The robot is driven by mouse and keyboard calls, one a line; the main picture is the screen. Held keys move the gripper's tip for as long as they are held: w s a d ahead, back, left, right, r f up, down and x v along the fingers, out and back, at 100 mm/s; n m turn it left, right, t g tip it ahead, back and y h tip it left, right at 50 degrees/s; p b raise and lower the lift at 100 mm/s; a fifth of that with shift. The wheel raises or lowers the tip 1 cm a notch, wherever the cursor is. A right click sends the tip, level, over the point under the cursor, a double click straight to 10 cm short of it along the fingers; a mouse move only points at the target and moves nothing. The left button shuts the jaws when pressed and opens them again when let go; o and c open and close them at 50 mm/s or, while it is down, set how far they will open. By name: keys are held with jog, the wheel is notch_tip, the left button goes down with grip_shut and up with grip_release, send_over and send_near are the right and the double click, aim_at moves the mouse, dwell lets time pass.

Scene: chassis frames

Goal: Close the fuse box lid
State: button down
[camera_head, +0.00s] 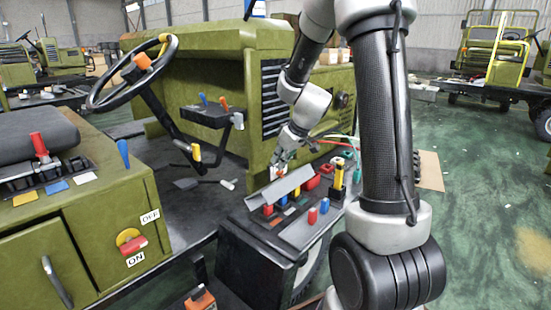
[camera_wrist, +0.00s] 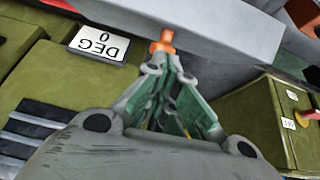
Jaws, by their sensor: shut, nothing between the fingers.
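The fuse box (camera_head: 305,235) is a grey tray on the black side ledge of the green vehicle chassis, with red and blue fuses in and beside it. Its lid (camera_head: 283,186) is a flat grey plate, raised and tilted over the far side of the box. In the wrist view the lid (camera_wrist: 190,22) looks like a broad grey panel across the top. My gripper (camera_head: 280,161) is shut and empty, just behind the lid's upper edge. In the wrist view its fingertips (camera_wrist: 160,55) meet close to a small orange knob (camera_wrist: 163,40) by the lid; whether they touch is unclear.
A yellow-handled tool (camera_head: 338,178) and red pieces (camera_head: 312,182) stand right of the lid. The steering wheel (camera_head: 132,72) and a lever panel (camera_head: 205,115) are to the left. Open green floor lies at right.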

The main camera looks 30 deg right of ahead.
send_over(293, 186)
jog(key=x, duration=0.3)
jog(key=shift+s, duration=0.25)
jog(key=shift+s+d+f, duration=0.2)
jog(key=shift+s+f, duration=0.3)
jog(key=shift+f, duration=0.2)
jog(key=shift+s+d+f, duration=0.15)
jog(key=shift+s+f, duration=0.4)
jog(key=shift+f, duration=0.1)
jog(key=s+d+r, duration=0.3)
jog(key=s+r, duration=0.3)
jog(key=s, duration=0.3)
jog(key=shift+s+d, duration=0.2)
jog(key=shift+d, duration=0.15)
